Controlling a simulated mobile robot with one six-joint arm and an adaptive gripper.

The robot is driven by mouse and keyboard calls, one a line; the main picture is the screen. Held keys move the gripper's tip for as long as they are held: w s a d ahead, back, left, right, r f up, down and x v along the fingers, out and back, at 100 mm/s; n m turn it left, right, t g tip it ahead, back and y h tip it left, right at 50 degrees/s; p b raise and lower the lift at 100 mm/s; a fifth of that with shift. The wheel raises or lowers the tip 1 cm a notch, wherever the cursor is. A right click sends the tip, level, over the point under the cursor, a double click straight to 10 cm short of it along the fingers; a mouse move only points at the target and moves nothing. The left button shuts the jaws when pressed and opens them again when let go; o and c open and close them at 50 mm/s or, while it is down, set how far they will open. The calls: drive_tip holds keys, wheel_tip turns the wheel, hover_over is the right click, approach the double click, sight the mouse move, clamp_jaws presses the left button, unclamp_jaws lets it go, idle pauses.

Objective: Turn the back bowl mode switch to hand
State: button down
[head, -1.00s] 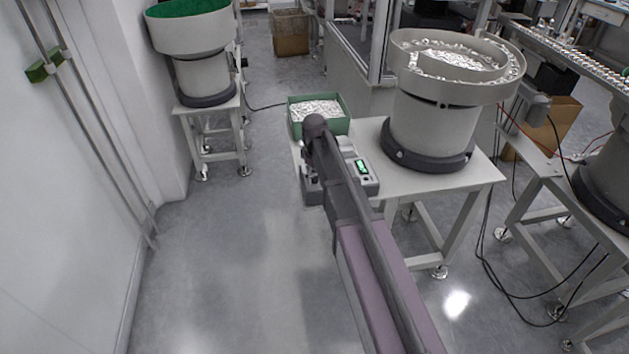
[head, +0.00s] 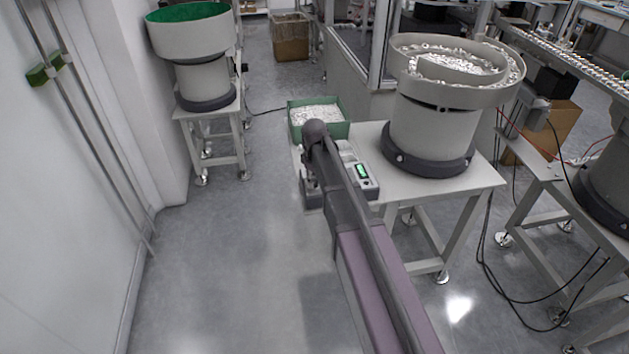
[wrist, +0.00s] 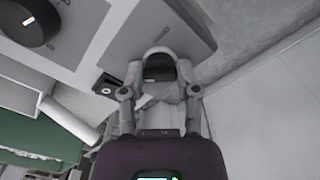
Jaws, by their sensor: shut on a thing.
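A grey control box (head: 367,187) with a lit green display sits at the near left corner of the table under a bowl feeder (head: 437,125). In the wrist view its pale panel (wrist: 75,45) carries a black round knob (wrist: 30,24) with a white mark, and a small black switch-like part (wrist: 106,86). My gripper (wrist: 160,62) is at the panel's edge, right of that small part. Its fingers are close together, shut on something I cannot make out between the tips. Which part is the mode switch, and its position, cannot be told.
A green bin (head: 345,129) of small white parts stands behind the box. Another feeder bowl (head: 190,35) with a green inside stands at the back left. A wall with pipes is on the left. The floor (head: 235,260) between is clear.

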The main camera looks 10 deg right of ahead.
drive_tip(key=shift+m, duration=0.3)
drive_tip(key=m, duration=0.8)
drive_tip(key=shift+m, duration=0.3)
drive_tip(key=m, duration=0.4)
drive_tip(key=shift+s+m, duration=0.1)
drive_tip(key=shift+m, duration=0.2)
drive_tip(key=m, duration=0.4)
drive_tip(key=shift+c, duration=1.7)
unclamp_jaws()
